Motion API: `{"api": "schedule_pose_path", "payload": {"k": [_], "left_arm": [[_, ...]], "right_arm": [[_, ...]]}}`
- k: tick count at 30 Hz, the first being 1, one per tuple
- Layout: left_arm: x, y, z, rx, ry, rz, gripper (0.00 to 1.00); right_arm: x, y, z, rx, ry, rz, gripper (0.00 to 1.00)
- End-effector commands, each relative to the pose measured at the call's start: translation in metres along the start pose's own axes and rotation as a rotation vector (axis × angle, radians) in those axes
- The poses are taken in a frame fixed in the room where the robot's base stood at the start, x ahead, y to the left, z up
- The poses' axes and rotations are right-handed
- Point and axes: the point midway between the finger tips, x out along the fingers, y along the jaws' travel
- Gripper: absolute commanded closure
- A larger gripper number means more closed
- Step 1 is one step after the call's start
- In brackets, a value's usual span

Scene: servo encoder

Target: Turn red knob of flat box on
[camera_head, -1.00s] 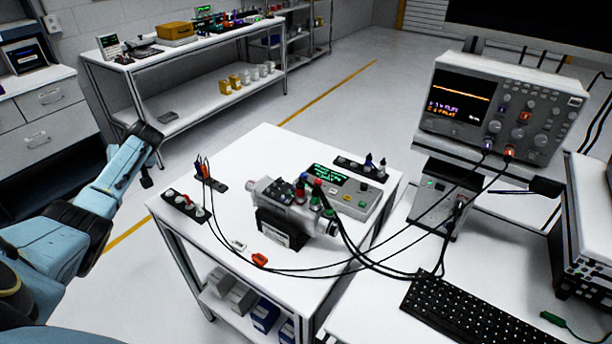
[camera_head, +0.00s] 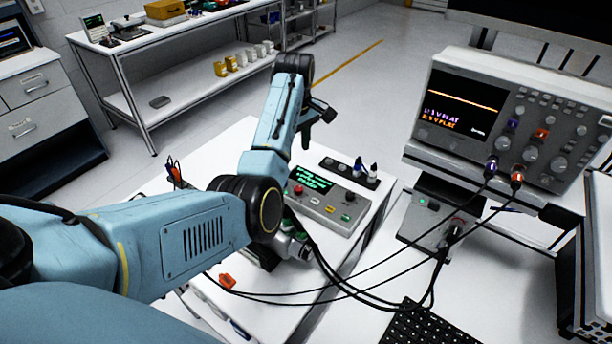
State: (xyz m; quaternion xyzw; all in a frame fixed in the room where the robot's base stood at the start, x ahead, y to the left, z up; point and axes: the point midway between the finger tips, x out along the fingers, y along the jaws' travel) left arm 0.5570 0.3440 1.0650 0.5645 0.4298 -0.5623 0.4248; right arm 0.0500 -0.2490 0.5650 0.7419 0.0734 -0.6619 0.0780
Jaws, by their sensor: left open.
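The flat box (camera_head: 345,217) is a grey unit with a green-lit display and several coloured buttons, lying on the white table. Its red knob (camera_head: 298,190) shows at the left end, close beside my left forearm. My left arm crosses the table from the left, and its elbow covers most of the motor unit (camera_head: 292,247). My left gripper (camera_head: 315,128) is above and behind the box, apart from it. It is open with nothing seen in it, though its fingers are small and dark. My right gripper is not in view.
An oscilloscope (camera_head: 505,115) stands at the right, with black cables running from it to the motor. A rack with small bottles (camera_head: 350,172) lies behind the box. An orange clip (camera_head: 227,281) lies at the front left. A keyboard (camera_head: 408,325) is at the bottom.

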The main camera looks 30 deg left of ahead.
Motion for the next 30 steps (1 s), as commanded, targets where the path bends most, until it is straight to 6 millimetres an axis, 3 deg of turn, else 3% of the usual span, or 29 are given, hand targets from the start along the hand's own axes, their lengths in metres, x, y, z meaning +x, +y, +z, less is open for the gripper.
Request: {"api": "schedule_pose_path", "payload": {"k": [5,11,21,30], "left_arm": [[0.014,0.002,0.006,0.0,-0.01,-0.001,0.56],[0.055,0.001,0.006,0.001,-0.009,-0.004,0.56],[0.117,0.001,0.005,0.001,-0.009,-0.001,0.56],[0.132,0.002,0.006,0.001,-0.007,0.002,0.56]], "right_arm": [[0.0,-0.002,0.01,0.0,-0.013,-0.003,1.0],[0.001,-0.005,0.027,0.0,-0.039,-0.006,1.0],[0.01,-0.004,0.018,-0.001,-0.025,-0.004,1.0],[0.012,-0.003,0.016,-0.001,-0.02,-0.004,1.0]]}}
